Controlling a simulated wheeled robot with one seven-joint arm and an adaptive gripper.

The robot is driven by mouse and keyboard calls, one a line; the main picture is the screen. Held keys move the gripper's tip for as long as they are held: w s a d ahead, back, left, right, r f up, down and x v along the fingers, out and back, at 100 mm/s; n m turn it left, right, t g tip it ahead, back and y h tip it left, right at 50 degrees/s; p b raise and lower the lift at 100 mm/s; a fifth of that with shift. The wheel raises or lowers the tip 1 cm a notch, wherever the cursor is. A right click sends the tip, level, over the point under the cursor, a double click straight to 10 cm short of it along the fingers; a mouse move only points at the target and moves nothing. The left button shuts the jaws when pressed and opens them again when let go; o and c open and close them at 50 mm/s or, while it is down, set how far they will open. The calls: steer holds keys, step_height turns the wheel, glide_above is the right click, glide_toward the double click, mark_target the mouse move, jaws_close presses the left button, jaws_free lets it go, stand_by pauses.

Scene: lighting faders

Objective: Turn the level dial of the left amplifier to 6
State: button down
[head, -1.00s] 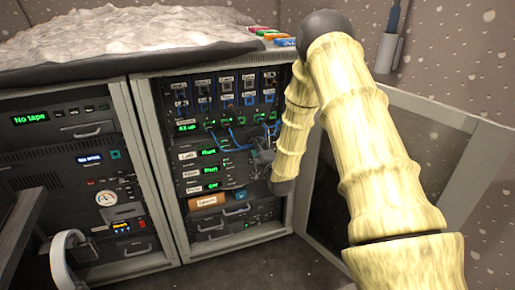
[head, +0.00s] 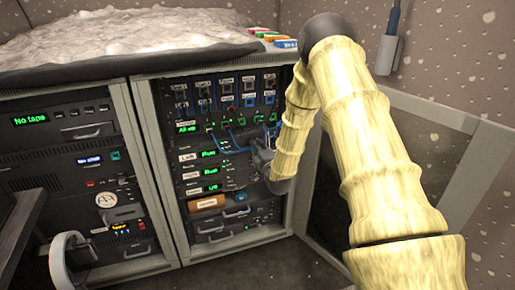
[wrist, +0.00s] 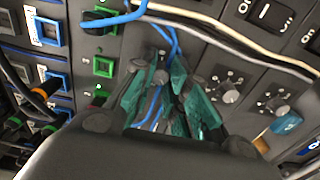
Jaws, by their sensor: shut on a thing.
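The left amplifier (head: 187,157) is the upper of the amplifier rows in the right rack, with a "Left" label and a green display (head: 208,154). Its level dial (wrist: 160,76) is a small grey knob, mostly covered by my fingers in the wrist view. My gripper (wrist: 158,73) has teal-padded fingers closed around this knob. In the head view my gripper (head: 262,155) is small and dark against the rack's right side. The dial's pointer and number marks are hidden, so its setting cannot be read.
Two similar dials, a nearer one (wrist: 229,92) and a farther one (wrist: 273,105), sit to the right with marked scales. Blue cables (wrist: 152,107) pass by my fingers, and a white cable (wrist: 215,32) crosses above. The open rack door (head: 400,170) stands right of my arm.

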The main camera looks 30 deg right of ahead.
steer(key=shift+s+f+m+p, duration=0.1)
steer(key=shift+m+p, duration=0.6)
steer(key=shift+m, duration=7.3)
steer(key=shift+f+m+p, duration=0.1)
steer(key=shift+m+p, duration=0.6)
steer(key=shift+m, duration=7.3)
steer(key=c, duration=1.3)
jaws_free()
steer(key=shift+r, duration=0.1)
steer(key=shift+c, duration=0.2)
